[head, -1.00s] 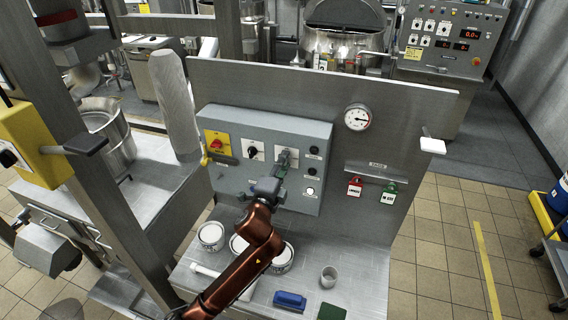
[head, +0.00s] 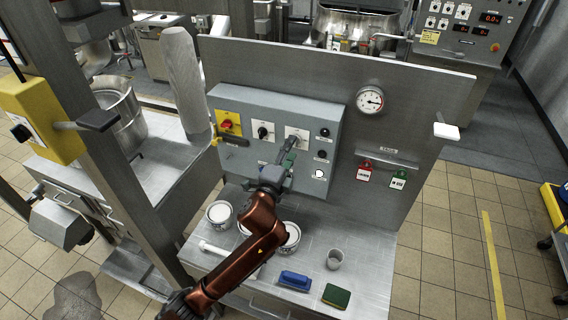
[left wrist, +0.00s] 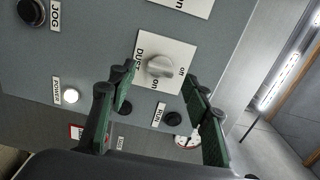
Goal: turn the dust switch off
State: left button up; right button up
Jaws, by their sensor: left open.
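The dust switch (left wrist: 160,66) is a grey knob on a white plate marked DUST, on and off, in the left wrist view. In the head view its white plate (head: 297,132) is on the grey control box, partly covered by my gripper. My left gripper (left wrist: 159,78) is open, with one green-padded finger on each side of the knob and the tips close to the plate. I cannot tell whether a finger touches the knob. In the head view the left gripper (head: 290,150) reaches the panel from below. My right gripper is not in view.
The control box (head: 225,98) also bears a red-on-yellow switch (head: 228,122), a black knob (head: 262,131) and several buttons. A gauge (head: 370,100) and tags (head: 398,179) are to the right.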

pick_arm(q)
jog(key=v, duration=0.9)
jog(key=shift+w, duration=0.1)
